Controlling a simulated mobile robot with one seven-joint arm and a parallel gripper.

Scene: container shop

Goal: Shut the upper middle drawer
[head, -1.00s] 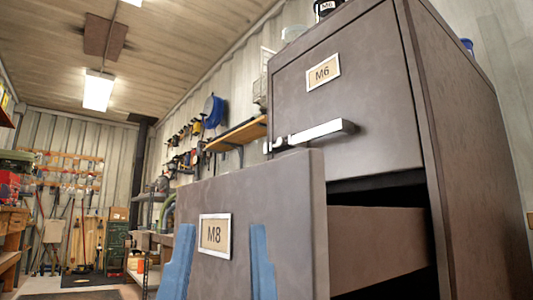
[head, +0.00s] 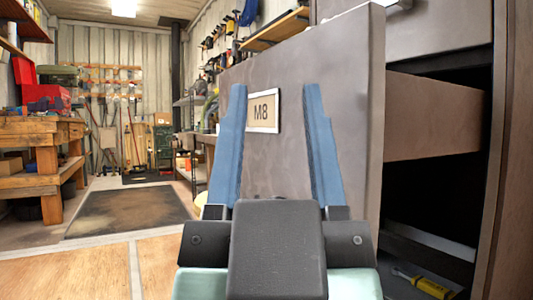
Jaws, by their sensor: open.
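The grey drawer labelled M8 (head: 350,120) is pulled well out of its cabinet (head: 504,150). Its brown side panel (head: 430,118) shows, with a dark gap beneath it. The M8 label (head: 263,111) is on its front, partly behind a finger. My gripper (head: 276,95) is open and empty, its two blue fingers pointing at the drawer front. I cannot tell whether the fingers touch it. The drawer's handle is not visible. Above it, the closed drawer front (head: 440,35) shows only in part.
A yellow-handled screwdriver (head: 428,286) lies low inside the cabinet opening. A wooden workbench (head: 45,150) stands at the left, with a dark mat (head: 130,210) on the floor. Free floor lies left of the drawer. A wooden shelf (head: 275,28) hangs on the wall behind.

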